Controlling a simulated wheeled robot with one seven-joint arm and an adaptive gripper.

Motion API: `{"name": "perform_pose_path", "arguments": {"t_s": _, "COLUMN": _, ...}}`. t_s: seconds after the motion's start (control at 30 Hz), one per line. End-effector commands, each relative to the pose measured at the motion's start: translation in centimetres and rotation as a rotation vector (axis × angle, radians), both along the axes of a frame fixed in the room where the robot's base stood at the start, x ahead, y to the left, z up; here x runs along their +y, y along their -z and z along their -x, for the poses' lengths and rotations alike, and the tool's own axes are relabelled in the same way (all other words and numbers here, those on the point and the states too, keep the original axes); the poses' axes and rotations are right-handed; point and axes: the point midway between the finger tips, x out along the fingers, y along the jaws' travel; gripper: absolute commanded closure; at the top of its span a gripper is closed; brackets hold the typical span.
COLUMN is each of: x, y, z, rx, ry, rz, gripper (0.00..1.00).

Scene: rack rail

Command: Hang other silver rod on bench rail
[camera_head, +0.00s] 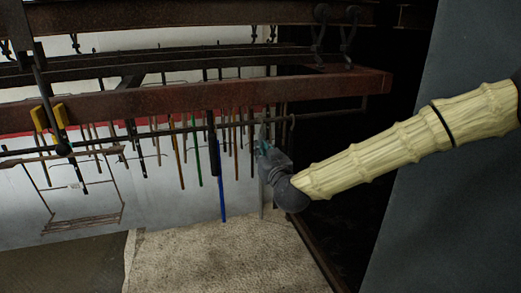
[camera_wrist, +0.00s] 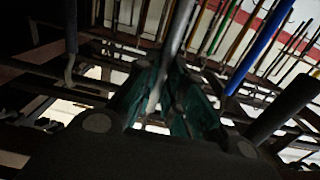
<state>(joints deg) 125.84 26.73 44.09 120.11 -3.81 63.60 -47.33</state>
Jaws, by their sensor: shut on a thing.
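My gripper (camera_head: 264,150) is at the right end of a thin dark bench rail (camera_head: 170,131) in the head view. It is shut on a silver rod (camera_head: 262,192), which hangs nearly upright and runs above and below the fingers. In the wrist view the silver rod (camera_wrist: 180,30) passes between the green-tipped fingers of my gripper (camera_wrist: 165,95). Several rods hang along the rail to the left. The nearest are a blue rod (camera_head: 222,200) and thin dark ones. I cannot tell whether the held rod's top touches the rail.
A rusty red beam (camera_head: 230,94) runs above the rail, with dark hooks (camera_head: 350,38) over it. A yellow-handled clamp (camera_head: 50,118) hangs at left. A grey panel (camera_head: 455,190) stands at right. A pale slab (camera_head: 215,260) lies below.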

Motion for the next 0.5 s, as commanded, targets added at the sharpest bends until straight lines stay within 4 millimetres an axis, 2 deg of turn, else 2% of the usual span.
{"name": "perform_pose_path", "arguments": {"t_s": 0.5, "x": -0.8, "y": 0.0, "z": 2.6, "rx": -0.001, "ry": 0.0, "rz": 0.0, "gripper": 1.0}}
